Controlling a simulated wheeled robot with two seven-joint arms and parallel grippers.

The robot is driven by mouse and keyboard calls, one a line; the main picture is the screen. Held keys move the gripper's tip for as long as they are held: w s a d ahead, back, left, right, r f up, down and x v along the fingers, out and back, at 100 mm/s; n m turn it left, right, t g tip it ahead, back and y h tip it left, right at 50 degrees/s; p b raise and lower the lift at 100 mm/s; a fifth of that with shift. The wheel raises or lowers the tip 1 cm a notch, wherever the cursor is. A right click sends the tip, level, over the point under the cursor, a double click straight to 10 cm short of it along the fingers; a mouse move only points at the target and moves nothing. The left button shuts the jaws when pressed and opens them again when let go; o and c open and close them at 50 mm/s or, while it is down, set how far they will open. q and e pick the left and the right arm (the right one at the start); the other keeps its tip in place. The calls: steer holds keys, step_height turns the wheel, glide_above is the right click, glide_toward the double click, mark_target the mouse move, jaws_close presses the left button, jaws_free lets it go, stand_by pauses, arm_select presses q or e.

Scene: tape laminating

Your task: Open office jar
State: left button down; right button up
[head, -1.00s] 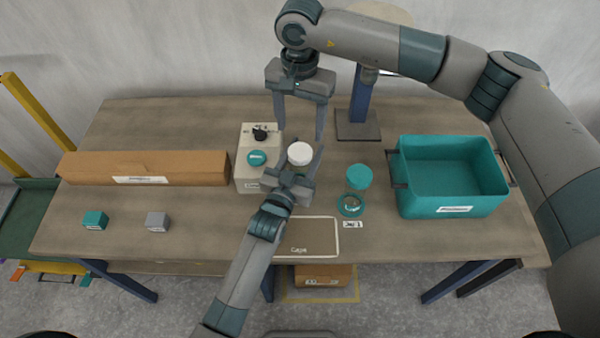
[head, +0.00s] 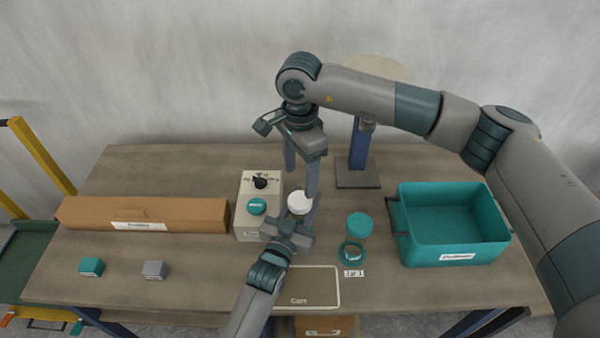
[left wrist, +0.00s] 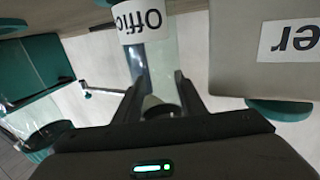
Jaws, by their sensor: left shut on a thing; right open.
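The office jar, with a white cap (head: 299,202), stands on the table right of the beige box. In the left wrist view its clear body (left wrist: 160,62) shows an upside-down label reading "Offic". My left gripper (head: 300,212) is shut on the jar from the front, a finger on each side; it also shows in the left wrist view (left wrist: 158,88). My right gripper (head: 301,182) points down over the cap, open, with its fingers turned at an angle. Whether its fingertips touch the cap is unclear. A tray marked "Caps" (head: 315,277) lies in front.
A beige box (head: 247,225) with a teal knob is close on the left, a long brown carton (head: 150,209) beyond.

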steer(key=m, duration=0.4)
steer(key=shift+m, duration=0.3)
steer(key=m, duration=1.1)
steer(key=shift+m, duration=0.3)
steer(key=m, duration=0.8)
steer(key=shift+m, duration=0.3)
steer(key=m, duration=0.8)
steer(key=shift+f, duration=0.15)
